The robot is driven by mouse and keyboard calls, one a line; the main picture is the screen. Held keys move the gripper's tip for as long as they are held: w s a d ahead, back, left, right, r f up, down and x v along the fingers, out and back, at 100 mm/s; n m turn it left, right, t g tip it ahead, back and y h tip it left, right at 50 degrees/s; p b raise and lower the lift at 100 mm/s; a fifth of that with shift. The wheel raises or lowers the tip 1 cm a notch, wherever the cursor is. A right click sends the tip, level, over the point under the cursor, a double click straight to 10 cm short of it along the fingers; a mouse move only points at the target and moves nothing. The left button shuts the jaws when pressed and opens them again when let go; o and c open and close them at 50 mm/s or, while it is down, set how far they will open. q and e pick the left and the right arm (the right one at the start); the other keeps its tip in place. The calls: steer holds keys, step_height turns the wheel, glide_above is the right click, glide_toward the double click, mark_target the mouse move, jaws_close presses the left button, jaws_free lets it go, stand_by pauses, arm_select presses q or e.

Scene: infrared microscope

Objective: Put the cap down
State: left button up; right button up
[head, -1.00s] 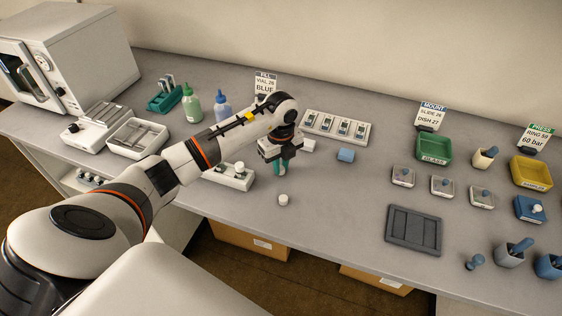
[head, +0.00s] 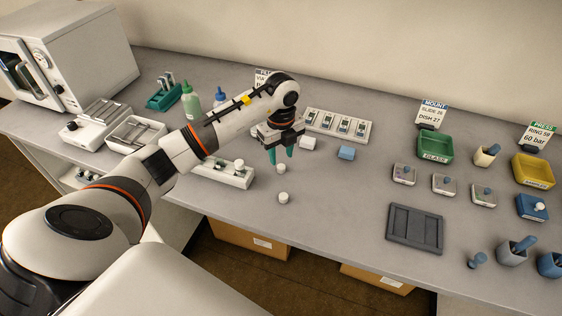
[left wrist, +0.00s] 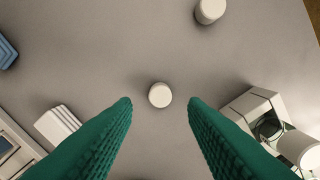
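My left gripper (head: 280,156) is open and empty above the bench, its two green fingers pointing down. In the left wrist view (left wrist: 160,103) the fingers stand wide apart. A small white cap (head: 280,168) rests on the bench just below the fingers. In the left wrist view this cap (left wrist: 160,95) shows between and beyond the fingertips, clear of both. A second white cap (head: 283,197) stands on the bench nearer the front edge; it also shows at the top of the left wrist view (left wrist: 210,10). My right gripper is not in view.
A white vial holder (head: 225,173) stands left of the caps. Behind the gripper are a slide rack (head: 337,127), a white block (head: 308,143) and a blue block (head: 346,153). A dark grey tray (head: 415,229) lies to the right. The bench between caps and tray is clear.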

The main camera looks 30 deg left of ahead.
mark_target(281, 166)
arm_select(q)
step_height(281, 166, up, 8)
steer(key=b, duration=0.1)
steer(key=shift+r, duration=0.2)
stand_by(0.5)
